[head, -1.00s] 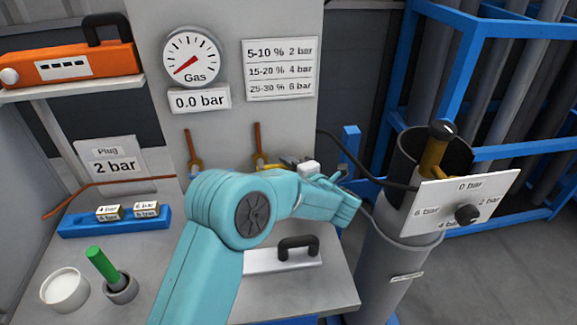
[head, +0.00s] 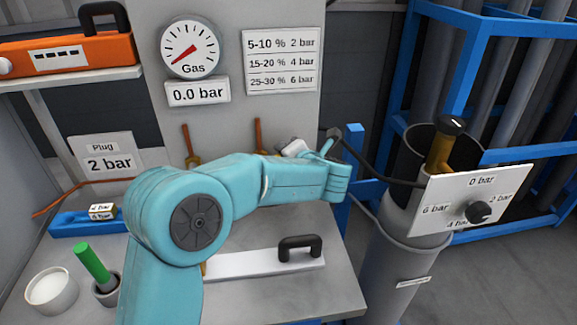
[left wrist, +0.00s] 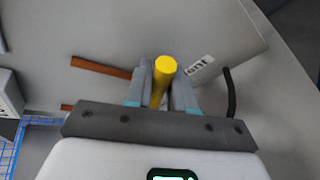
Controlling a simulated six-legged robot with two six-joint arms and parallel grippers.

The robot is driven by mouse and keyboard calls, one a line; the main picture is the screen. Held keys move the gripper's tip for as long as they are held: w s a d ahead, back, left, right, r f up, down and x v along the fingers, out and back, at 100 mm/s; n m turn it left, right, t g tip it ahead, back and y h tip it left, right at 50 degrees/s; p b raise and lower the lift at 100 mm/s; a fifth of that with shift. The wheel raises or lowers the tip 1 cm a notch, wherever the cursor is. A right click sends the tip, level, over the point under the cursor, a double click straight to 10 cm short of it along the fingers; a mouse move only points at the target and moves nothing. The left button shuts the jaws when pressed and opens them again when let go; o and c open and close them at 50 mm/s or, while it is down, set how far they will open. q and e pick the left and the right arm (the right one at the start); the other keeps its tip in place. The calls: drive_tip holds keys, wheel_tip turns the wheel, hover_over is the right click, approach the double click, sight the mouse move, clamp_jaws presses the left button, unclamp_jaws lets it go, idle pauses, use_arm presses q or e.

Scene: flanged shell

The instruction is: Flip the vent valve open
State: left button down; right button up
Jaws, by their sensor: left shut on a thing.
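My left arm reaches across the bench to the right side of the grey panel (head: 290,20). In the left wrist view my left gripper (left wrist: 163,84) is shut on a yellow lever (left wrist: 165,66), one finger on each side. A white label beside it is partly hidden and reads "ent" (left wrist: 199,64), so the lever appears to be the vent valve's. In the head view my left gripper (head: 325,147) is mostly behind my own forearm, and the lever cannot be made out. My right gripper is out of view.
Two brown pipes with yellow fittings (head: 192,161) are on the panel. The gas gauge (head: 190,50) sits above a 0.0 bar display (head: 198,92). A dark hose (head: 375,172) runs right toward the dial plate (head: 470,200). A black-handled white plate (head: 240,264) lies on the bench.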

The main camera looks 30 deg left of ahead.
use_arm(q)
drive_tip(key=shift+s+a+r+n+t+h+b, duration=0.3)
drive_tip(key=shift+a+r+n+h+b, duration=0.25)
drive_tip(key=shift+n+b, duration=0.45)
drive_tip(key=shift+s+a+r+n+t+h+b, duration=0.45)
drive_tip(key=shift+r+n+h+b, duration=0.2)
drive_tip(key=shift+n+b, duration=0.25)
drive_tip(key=shift+s+a+r+n+t+h+b, duration=0.2)
drive_tip(key=shift+a+n+h+b, duration=0.1)
drive_tip(key=shift+n+b, duration=0.15)
drive_tip(key=shift+s+a+r+n+t+h+b, duration=0.15)
drive_tip(key=shift+s+a+n+h+b, duration=0.15)
drive_tip(key=shift+b, duration=0.2)
drive_tip(key=shift+s+a+r+n+t+h+b, duration=0.2)
drive_tip(key=shift+s+a+n+t+h+b, duration=0.2)
drive_tip(key=shift+n+b, duration=0.35)
drive_tip(key=shift+s+a+r+n+t+h+b, duration=0.2)
drive_tip(key=shift+a+n+t+h+b, duration=0.1)
drive_tip(key=shift+a+n+b, duration=0.3)
drive_tip(key=shift+d, duration=0.1)
drive_tip(key=c, duration=1.1)
unclamp_jaws()
drive_tip(key=shift+o, duration=0.2)
